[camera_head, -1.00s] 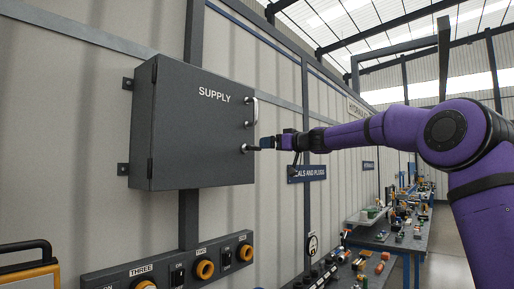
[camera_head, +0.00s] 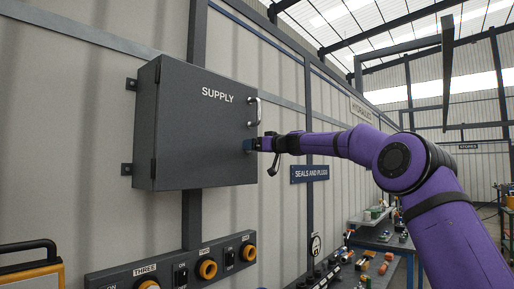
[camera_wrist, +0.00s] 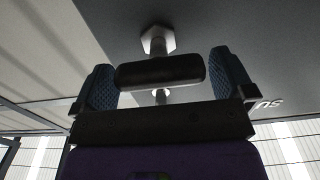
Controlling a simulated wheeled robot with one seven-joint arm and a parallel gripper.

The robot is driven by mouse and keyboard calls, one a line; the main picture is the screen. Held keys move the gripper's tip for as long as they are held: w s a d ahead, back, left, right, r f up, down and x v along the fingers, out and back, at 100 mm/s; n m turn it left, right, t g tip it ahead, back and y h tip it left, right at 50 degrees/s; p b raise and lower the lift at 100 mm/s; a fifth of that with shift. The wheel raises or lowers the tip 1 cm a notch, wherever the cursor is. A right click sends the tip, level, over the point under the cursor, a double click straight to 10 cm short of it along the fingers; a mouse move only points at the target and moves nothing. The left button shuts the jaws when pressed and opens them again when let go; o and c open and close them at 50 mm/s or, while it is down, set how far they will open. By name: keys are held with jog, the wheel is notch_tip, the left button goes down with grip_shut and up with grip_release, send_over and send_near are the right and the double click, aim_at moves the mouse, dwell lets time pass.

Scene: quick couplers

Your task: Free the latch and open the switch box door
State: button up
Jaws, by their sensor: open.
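The dark grey switch box (camera_head: 202,125), marked SUPPLY, is on the wall with its door shut. A pale grab handle (camera_head: 255,110) stands at the door's right edge. My gripper (camera_head: 250,145) is at the door's right edge, just below that handle, and hides the latch in the head view. In the wrist view my gripper (camera_wrist: 162,72) is open, with one blue-padded finger on each side of a dark bar (camera_wrist: 162,70), apparently the latch. A pale hexagonal fitting (camera_wrist: 157,40) shows beyond the bar. I cannot tell whether the fingers touch the bar.
A switch panel (camera_head: 170,268) with orange-ringed sockets is on the wall below the box. A SEALS AND PLUGS sign (camera_head: 310,172) is right of my gripper. A bench (camera_head: 385,241) with small parts stands at the right. The space in front of the door looks clear.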

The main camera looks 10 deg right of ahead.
jog(key=shift+c, duration=0.2)
jog(key=c, duration=0.8)
jog(key=shift+o, duration=0.2)
jog(key=m, duration=0.4)
jog(key=shift+w+d+f+m, duration=0.1)
jog(key=shift+d+m, duration=0.05)
jog(key=shift+m, duration=0.15)
jog(key=m, duration=0.4)
jog(key=shift+d+f, duration=0.1)
jog(key=m, duration=0.5)
jog(key=shift+w+f, duration=0.1)
jog(key=shift+f, duration=0.05)
jog(key=shift+d+f+m, duration=0.1)
jog(key=shift+f+m, duration=0.05)
jog(key=shift+m, duration=2.05)
